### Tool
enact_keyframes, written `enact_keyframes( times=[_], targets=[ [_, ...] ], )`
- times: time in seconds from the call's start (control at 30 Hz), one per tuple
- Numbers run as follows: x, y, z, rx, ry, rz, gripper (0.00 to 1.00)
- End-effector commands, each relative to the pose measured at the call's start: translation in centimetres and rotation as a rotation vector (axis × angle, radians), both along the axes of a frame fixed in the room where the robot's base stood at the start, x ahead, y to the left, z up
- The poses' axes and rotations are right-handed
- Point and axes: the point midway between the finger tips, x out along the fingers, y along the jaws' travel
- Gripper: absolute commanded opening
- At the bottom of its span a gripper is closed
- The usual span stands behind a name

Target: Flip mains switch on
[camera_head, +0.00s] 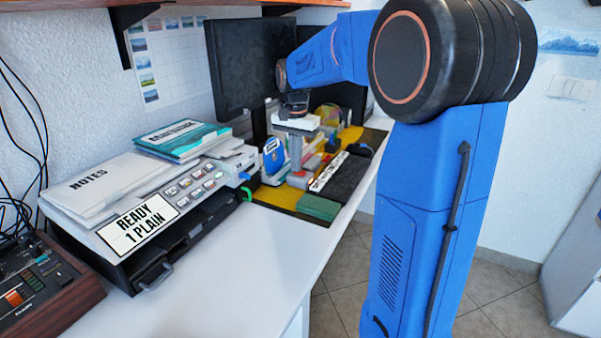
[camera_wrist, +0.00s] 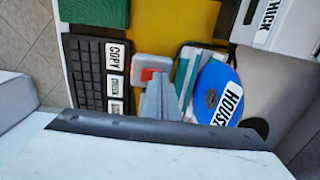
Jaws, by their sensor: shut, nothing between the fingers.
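A small light grey box with a red-orange rocker switch (camera_wrist: 147,74) lies beside a black keypad in the wrist view. I take it for the mains switch. No lettering is readable on it, and I cannot tell which way its rocker is set. My gripper (camera_wrist: 157,82) is shut and empty, its grey fingers reaching over the near edge of the box and hiding part of it. In the head view my gripper (camera_head: 297,168) points down over the desk mat among the small items. I cannot tell whether the fingertips touch the switch.
The black keypad (camera_wrist: 85,75) with a COPY label lies left of the switch. A blue disc (camera_wrist: 218,92) lies right of it. A green block (camera_head: 319,207) sits at the mat's near edge. A printer (camera_head: 140,222) stands left; the white desktop (camera_head: 255,270) in front is clear.

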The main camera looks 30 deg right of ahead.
Motion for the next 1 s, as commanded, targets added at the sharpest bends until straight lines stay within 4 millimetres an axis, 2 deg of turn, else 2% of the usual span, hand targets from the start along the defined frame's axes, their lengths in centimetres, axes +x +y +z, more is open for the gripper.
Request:
enact_keyframes(
  times=[1.0],
  targets=[
    [0.0,0.0,6.4,0.000,-0.001,0.000,0.00]
  ],
)
